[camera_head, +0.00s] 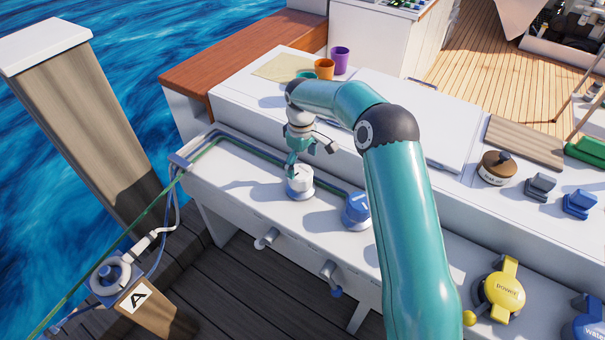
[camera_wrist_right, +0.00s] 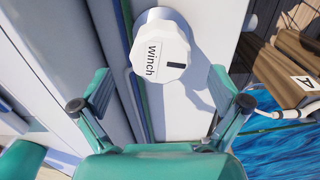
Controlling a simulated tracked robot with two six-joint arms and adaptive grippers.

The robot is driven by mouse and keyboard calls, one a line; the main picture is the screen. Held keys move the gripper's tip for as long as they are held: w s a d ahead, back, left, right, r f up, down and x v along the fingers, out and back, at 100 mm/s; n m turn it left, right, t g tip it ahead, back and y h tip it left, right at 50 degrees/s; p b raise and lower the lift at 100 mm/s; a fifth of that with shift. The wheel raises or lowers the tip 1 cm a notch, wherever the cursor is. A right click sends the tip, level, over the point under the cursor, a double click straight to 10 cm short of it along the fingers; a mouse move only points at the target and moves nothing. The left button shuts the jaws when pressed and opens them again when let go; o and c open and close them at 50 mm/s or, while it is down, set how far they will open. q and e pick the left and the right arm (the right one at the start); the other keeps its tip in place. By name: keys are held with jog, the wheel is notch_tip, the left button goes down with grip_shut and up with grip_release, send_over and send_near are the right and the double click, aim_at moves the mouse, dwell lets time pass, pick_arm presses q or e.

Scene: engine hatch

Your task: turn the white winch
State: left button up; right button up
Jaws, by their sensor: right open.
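The white winch (camera_head: 300,181) is a faceted knob standing on the white ledge (camera_head: 250,196), left of the middle in the head view. In the right wrist view the winch (camera_wrist_right: 160,52) shows its label "winch" and a dark mark on its top face. My right gripper (camera_head: 300,162) is open just above the winch in the head view. In the wrist view its two teal fingers stand apart, with the winch ahead between and beyond their tips. No contact shows. My left gripper is not in view.
A blue knob (camera_head: 356,209) stands just right of the winch. Green and blue ropes (camera_head: 245,150) run along the ledge behind it. Cups (camera_head: 340,60) stand at the back. A yellow power valve (camera_head: 503,291) is at the lower right. A post marked A (camera_head: 150,308) stands at the lower left.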

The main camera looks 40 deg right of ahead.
aim_at(301, 171)
notch_tip(301, 171, down, 5)
dwell(0.3)
jog(key=c, duration=1)
jog(key=shift+d, duration=0.1)
jog(key=shift+c, duration=0.8)
